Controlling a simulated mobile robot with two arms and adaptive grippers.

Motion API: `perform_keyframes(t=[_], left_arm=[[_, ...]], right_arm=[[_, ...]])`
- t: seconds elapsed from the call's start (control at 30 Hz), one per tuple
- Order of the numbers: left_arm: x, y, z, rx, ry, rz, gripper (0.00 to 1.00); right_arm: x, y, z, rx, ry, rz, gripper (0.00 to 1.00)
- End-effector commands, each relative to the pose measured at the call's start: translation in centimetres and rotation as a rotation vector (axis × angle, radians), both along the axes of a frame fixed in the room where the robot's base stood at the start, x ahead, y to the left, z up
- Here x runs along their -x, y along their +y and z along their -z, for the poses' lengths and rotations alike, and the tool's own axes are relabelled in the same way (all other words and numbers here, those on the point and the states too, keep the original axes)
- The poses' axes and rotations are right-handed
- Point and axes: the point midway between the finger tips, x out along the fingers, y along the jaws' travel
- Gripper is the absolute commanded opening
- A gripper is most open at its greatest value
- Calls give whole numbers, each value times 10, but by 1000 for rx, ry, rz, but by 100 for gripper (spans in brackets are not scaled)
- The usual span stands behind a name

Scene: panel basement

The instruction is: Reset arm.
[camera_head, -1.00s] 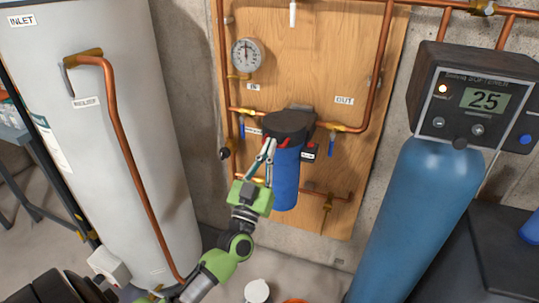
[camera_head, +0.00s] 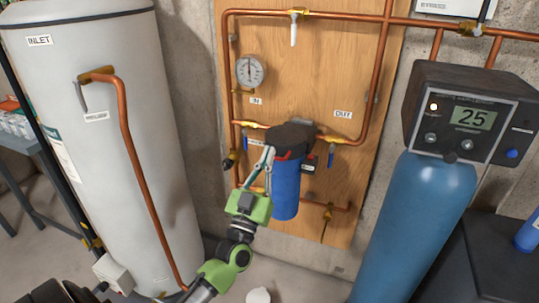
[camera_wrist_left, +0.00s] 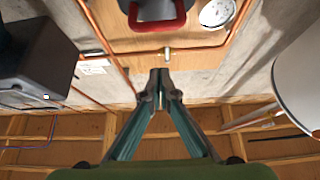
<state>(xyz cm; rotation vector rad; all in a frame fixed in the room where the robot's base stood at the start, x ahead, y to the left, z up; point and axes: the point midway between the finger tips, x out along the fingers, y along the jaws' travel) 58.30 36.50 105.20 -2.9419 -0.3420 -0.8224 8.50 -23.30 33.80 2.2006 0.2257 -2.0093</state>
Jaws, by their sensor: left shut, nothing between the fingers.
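My left gripper (camera_head: 266,160) comes up from the bottom of the head view and is shut and empty. Its fingertips stand in front of the left side of the blue filter housing (camera_head: 285,188), just below its dark cap (camera_head: 291,138). I cannot tell whether they touch it. My right gripper is not in view.
A white tank (camera_head: 150,150) stands at the left. A blue softener tank (camera_head: 415,225) with a control box (camera_head: 462,112) reading 25 stands at the right. Copper pipes (camera_head: 380,60) and a gauge (camera_head: 251,71) are on the wooden board (camera_head: 325,60). A white object (camera_head: 258,295) is at the bottom edge.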

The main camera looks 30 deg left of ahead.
Motion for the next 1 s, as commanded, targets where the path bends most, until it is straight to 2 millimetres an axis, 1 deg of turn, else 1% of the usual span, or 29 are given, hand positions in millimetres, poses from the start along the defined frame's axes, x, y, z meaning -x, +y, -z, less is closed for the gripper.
perform_keyframes(t=[0.03, 0.2, 0.33, 0.5, 0.67, 0.77, 0.87, 0.97, 1.0], left_arm=[[12, -3, 18, 2, 11, 1, 0], [43, -10, 34, 1, 7, -1, 0], [58, -14, 41, 1, 5, 0, 0], [67, -16, 45, 0, 4, -1, 0], [68, -16, 44, 1, 3, 0, 0], [65, -17, 54, 0, 25, 4, 0], [56, -22, 89, -1, 102, 21, 0], [46, -31, 151, -4, 240, 50, 0], [44, -35, 181, -3, 305, 64, 0]], right_arm=[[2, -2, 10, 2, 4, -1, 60], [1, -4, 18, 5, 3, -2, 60], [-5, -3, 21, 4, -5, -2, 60], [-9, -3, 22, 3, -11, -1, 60], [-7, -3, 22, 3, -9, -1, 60], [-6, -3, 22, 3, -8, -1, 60], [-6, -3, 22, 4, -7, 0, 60], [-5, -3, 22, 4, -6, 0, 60], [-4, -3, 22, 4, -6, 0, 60]])
